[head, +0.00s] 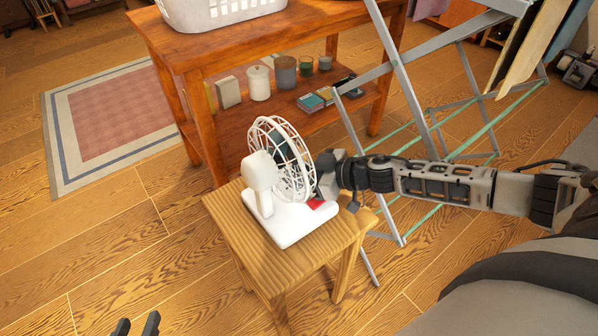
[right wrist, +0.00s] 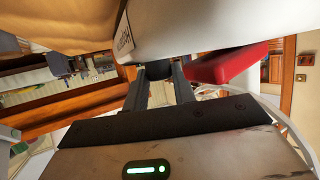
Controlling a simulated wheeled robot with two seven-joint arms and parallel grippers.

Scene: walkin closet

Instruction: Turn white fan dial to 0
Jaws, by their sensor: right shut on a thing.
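The white fan (head: 283,190) stands on a small wooden stool (head: 240,240), its round cage facing right and away. My right gripper (head: 322,182) reaches in from the right to the front of the fan's base. In the right wrist view, its two fingers (right wrist: 160,85) are shut on a dark round dial (right wrist: 158,70) on the white base (right wrist: 190,25). The dial's marks cannot be read, and the head view hides the dial. My left gripper (head: 137,326) shows at the bottom left edge, its two dark fingertips apart and nothing between them.
A red part (right wrist: 228,62) is beside the dial, close to the right finger. A wooden shelf table (head: 245,45) with a white basket (head: 220,12) and several jars stands behind the stool. A metal drying rack (head: 400,80) stands close behind my right arm.

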